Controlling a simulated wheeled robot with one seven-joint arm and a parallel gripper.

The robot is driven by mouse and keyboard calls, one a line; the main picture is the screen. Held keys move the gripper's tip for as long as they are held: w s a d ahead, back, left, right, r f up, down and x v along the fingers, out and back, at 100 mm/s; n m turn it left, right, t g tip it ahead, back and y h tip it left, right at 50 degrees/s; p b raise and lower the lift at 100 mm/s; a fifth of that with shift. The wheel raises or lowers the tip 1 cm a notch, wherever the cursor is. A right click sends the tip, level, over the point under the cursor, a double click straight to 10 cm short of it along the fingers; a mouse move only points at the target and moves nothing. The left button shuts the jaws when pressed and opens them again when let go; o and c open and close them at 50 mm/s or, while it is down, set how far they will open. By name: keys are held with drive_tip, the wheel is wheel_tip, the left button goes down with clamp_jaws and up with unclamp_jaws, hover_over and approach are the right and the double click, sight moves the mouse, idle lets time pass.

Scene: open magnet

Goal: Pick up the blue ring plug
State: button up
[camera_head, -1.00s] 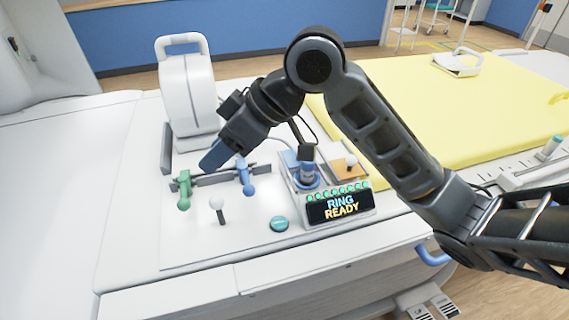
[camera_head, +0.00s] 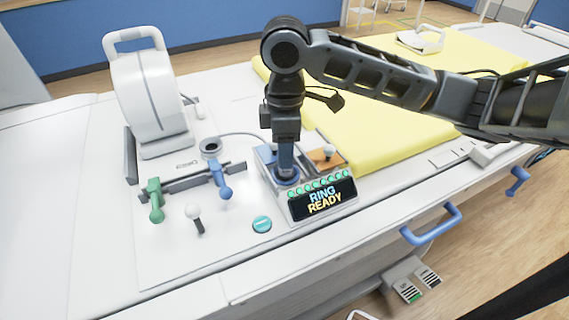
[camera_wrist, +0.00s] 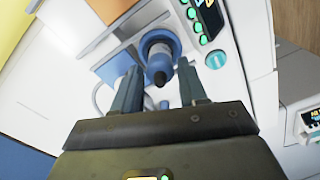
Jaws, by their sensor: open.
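The blue ring plug (camera_head: 287,181) stands in the console just behind the lit "RING READY" display (camera_head: 322,199). In the head view my gripper hides most of its upper part. In the wrist view the open fingers (camera_wrist: 160,74) lie on either side of the plug, with gaps visible. I cannot tell whether either finger touches it.
A teal button (camera_head: 262,224) lies in front. An orange pad with a knob (camera_head: 328,156) is close on the right.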

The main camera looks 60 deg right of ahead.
drive_tip(key=shift+f, duration=1.9)
drive_tip(key=shift+c, duration=0.2)
clamp_jaws()
